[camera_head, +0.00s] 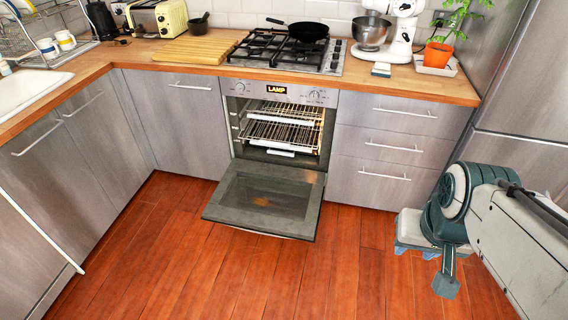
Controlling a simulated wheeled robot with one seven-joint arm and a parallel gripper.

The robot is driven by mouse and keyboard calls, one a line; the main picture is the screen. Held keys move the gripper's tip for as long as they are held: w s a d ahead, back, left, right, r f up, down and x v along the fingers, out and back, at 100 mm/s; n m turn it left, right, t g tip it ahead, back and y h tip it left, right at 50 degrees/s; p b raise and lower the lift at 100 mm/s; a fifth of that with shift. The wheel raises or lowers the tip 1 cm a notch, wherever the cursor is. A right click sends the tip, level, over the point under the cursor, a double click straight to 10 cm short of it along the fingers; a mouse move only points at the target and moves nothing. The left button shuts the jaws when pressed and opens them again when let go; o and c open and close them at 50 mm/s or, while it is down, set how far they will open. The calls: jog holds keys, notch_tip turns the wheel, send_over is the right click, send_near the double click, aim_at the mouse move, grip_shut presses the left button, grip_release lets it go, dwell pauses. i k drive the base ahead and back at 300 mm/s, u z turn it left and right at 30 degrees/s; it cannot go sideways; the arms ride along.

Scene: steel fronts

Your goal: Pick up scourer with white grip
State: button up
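The scourer (381,69) is a small block with a white grip on top and a darker blue underside. It lies on the wooden counter near its front edge, to the right of the hob and in front of the stand mixer. My arm reaches in from the right edge, and my gripper (446,284) hangs low over the floor before the right-hand drawers, well below and apart from the scourer.
The oven door (266,200) hangs open over the floor, left of my arm. A stand mixer (403,28) with a steel bowl (370,33) is behind the scourer. A potted plant (438,55) stands to its right. A pan (308,31) sits on the hob (286,53).

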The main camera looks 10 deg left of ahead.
aim_at(382, 69)
jog(key=z, duration=0.55)
jog(key=i, duration=1.95)
jog(key=u, duration=0.65)
jog(key=i, duration=0.9)
jog(key=u, duration=0.5)
